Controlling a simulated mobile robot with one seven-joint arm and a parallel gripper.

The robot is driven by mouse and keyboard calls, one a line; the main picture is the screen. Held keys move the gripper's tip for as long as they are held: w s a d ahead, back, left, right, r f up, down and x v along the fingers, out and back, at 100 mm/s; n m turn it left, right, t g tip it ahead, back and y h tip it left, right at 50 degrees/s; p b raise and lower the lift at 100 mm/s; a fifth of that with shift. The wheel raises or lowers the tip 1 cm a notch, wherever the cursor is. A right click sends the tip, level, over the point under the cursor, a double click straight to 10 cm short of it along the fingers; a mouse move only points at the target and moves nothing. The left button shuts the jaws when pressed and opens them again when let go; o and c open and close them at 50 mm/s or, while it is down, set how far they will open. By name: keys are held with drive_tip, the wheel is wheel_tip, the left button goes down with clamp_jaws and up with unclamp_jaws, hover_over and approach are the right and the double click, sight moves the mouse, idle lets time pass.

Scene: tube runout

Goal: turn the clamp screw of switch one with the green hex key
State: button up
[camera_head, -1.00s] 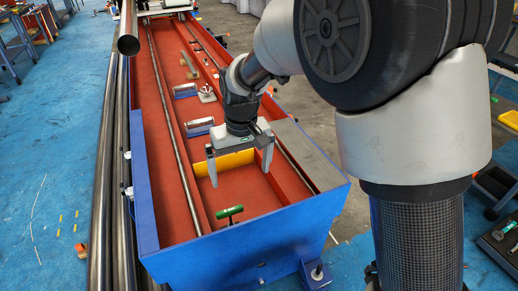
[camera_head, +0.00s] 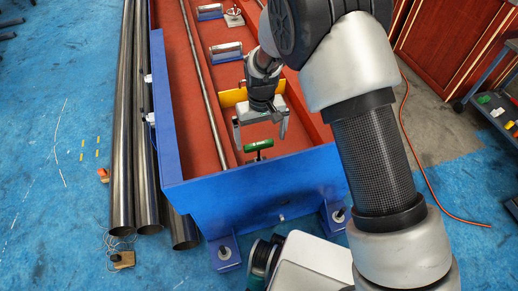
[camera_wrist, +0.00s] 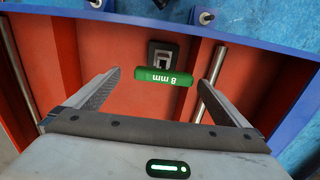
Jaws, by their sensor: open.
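The green hex key (camera_head: 259,145) stands near the end wall inside the red trough. In the wrist view its green handle (camera_wrist: 163,77) reads "8 mm" and lies crosswise, beside a dark holder (camera_wrist: 162,54) on the red floor. My gripper (camera_head: 261,146) is open, its two fingers spread wide. In the wrist view the fingers (camera_wrist: 160,92) lie to the left and right of the handle, apart from it and empty. The shaft of the key is mostly hidden under the handle. I cannot make out switch one or its clamp screw.
The blue end wall (camera_head: 255,190) of the trough is close to the key. A yellow plate (camera_head: 233,97) crosses the trough behind my gripper. A metal rod (camera_head: 203,85) runs along the left. Steel rollers (camera_head: 225,48) sit farther back. Long steel pipes (camera_head: 124,130) lie outside on the left.

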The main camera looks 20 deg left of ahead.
sight(259, 152)
drive_tip(key=f, duration=0.2)
drive_tip(key=f+b, duration=0.1)
drive_tip(key=f, duration=0.2)
drive_tip(key=f+b, duration=0.1)
drive_tip(key=f, duration=0.1)
drive_tip(key=shift+s+a+f, duration=0.25)
drive_tip(key=c, duration=1.2)
drive_tip(key=shift+r, duration=0.1)
wheel_tip(259, 152, up, 10)
drive_tip(key=p, duration=0.2)
drive_tip(key=shift+p, duration=0.3)
